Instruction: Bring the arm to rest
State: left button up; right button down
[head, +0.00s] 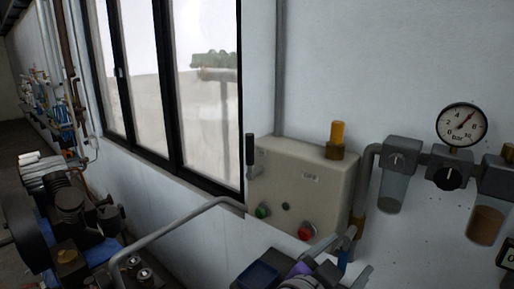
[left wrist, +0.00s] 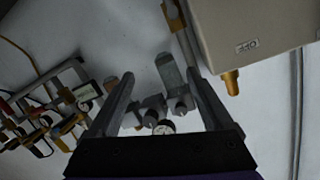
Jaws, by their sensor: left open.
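My left gripper (head: 351,257) shows at the bottom of the head view, below the cream control box, with its purple body and grey fingers partly cut off by the frame edge. In the left wrist view its two grey fingers (left wrist: 159,74) stand apart with nothing held. Grey regulator parts (left wrist: 178,92) on the wall appear beyond and between the fingers; I cannot tell the distance. My right gripper is in neither view.
A cream control box (head: 300,185) with a green button (head: 262,211), red button (head: 306,231) and amber beacon (head: 337,137) is on the wall. Filter bowls (head: 392,185) and a gauge (head: 461,127) are at right. A grey rail (head: 172,226) and machinery (head: 70,215) lie left.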

pick_arm(q)
jog(key=s+a+f+n+g+y, duration=0.3)
jog(key=a+f+n+y, duration=0.3)
jog(key=a+f, duration=1.35)
jog(key=s+a+f+n+g+y, duration=0.1)
jog(key=s+a+f+n+y, duration=0.1)
jog(key=a+f, duration=0.4)
jog(key=s+a+f+n+g+y+p, duration=0.1)
jog(key=s+a+f+n+g+y, duration=0.1)
jog(key=s+a+f, duration=0.4)
jog(key=s+a+n+y, duration=0.1)
jog(key=a+n, duration=0.1)
jog(key=shift+n, duration=0.4)
